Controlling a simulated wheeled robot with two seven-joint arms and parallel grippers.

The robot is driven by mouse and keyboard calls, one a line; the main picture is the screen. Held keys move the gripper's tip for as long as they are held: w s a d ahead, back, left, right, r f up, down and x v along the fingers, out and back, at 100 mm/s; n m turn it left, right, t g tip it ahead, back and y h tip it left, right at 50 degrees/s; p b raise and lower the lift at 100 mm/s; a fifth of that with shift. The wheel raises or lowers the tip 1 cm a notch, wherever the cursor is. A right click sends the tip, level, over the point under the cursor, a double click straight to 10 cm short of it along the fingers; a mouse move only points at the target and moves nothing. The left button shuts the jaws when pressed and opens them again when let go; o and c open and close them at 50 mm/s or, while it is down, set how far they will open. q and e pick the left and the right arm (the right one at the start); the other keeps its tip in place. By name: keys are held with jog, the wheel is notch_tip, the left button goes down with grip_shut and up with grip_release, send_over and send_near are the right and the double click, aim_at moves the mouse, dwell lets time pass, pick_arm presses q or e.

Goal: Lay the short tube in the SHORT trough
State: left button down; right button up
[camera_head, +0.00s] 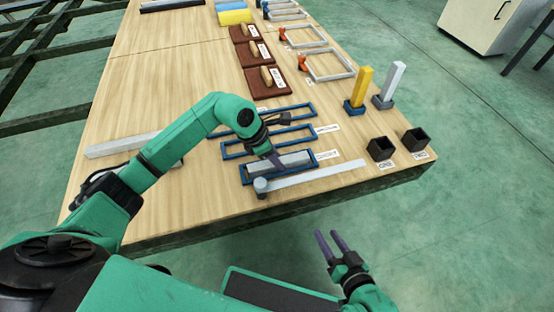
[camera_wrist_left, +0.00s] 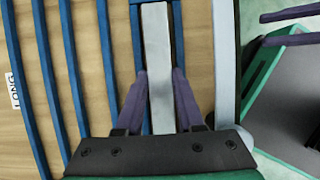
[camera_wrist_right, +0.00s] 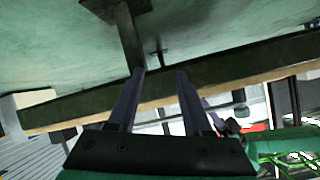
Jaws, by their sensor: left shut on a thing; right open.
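The short tube (camera_head: 293,159) is a light grey square bar. It lies lengthwise within the outline of the blue SHORT trough (camera_head: 281,177), nearest the front edge. My left gripper (camera_head: 274,160) is over the trough and shut on the tube. In the left wrist view the tube (camera_wrist_left: 158,60) runs between the two fingers (camera_wrist_left: 160,90), with blue trough rails (camera_wrist_left: 138,50) beside it. I cannot tell whether it rests fully on the trough floor. My right gripper (camera_head: 331,243) is open and empty, off the table's front edge; its fingers show in the right wrist view (camera_wrist_right: 160,85).
Two more blue troughs (camera_head: 240,155) lie behind. A pale bar (camera_head: 325,174) with a round end piece (camera_head: 260,187) lies along the front. A longer grey tube (camera_head: 110,146) lies at left. Black cups (camera_head: 380,148) and upright yellow (camera_head: 361,88) and grey blocks stand right.

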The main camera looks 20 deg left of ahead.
pick_arm(q)
jog(key=shift+r, duration=0.1)
jog(key=c, duration=0.9)
grip_release()
jog(key=shift+c, duration=0.2)
jog(key=o, duration=0.4)
pick_arm(e)
jog(key=shift+f, duration=0.1)
pick_arm(q)
jog(key=shift+r, duration=0.3)
jog(key=p+v, duration=0.3)
jog(key=v, duration=0.8)
jog(key=shift+s+a+r, duration=0.15)
jog(key=shift+a+r, duration=0.05)
pick_arm(e)
jog(key=d+g, duration=0.1)
jog(key=d+r+g+h, duration=0.1)
jog(key=d, duration=0.1)
jog(key=d+r+n+g+h, duration=0.1)
jog(key=d+g, duration=0.1)
jog(key=shift+s+r, duration=0.15)
jog(key=shift+s, duration=0.05)
